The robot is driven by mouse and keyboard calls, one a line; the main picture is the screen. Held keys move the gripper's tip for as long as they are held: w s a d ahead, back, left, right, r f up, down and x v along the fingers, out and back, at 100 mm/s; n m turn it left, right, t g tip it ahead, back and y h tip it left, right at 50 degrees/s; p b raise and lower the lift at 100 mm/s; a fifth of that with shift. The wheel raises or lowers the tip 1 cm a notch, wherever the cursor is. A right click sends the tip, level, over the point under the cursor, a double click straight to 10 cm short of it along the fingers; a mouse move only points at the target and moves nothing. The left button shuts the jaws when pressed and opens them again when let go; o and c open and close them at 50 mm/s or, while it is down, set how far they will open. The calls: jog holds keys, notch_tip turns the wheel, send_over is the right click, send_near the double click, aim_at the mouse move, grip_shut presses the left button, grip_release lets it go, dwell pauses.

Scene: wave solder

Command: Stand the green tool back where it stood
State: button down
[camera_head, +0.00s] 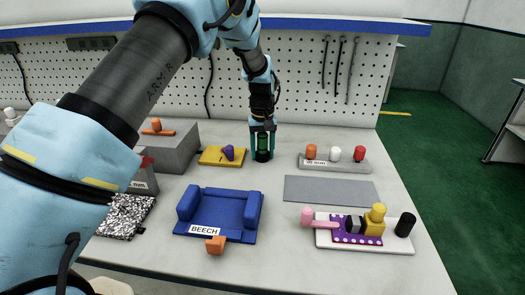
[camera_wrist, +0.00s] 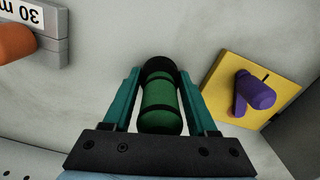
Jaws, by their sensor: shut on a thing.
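The green tool (camera_head: 263,142) is upright between the fingers of my gripper (camera_head: 262,150), towards the back of the workbench. My gripper is shut on it, with a teal finger on either side. In the wrist view the green tool (camera_wrist: 160,108) shows a green body with a dark band and a black end, between the two fingertips (camera_wrist: 160,84). Its black lower end is at or close to the bench surface; I cannot tell whether it touches. No marked standing place shows under it.
Just left stands a yellow block (camera_head: 211,157) with a purple piece (camera_head: 228,153). A grey rack (camera_head: 345,166) with orange, white and red pegs is to the right. A blue BEECH fixture (camera_head: 222,212), a grey mat (camera_head: 330,190) and a white tray (camera_head: 402,246) lie nearer. Pegboard (camera_head: 295,95) rises behind.

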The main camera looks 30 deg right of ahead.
jog(key=shift+c, duration=0.6)
grip_release()
notch_tip(320, 180, up, 11)
jog(key=shift+f+b, duration=0.1)
jog(key=shift+b, duration=1)
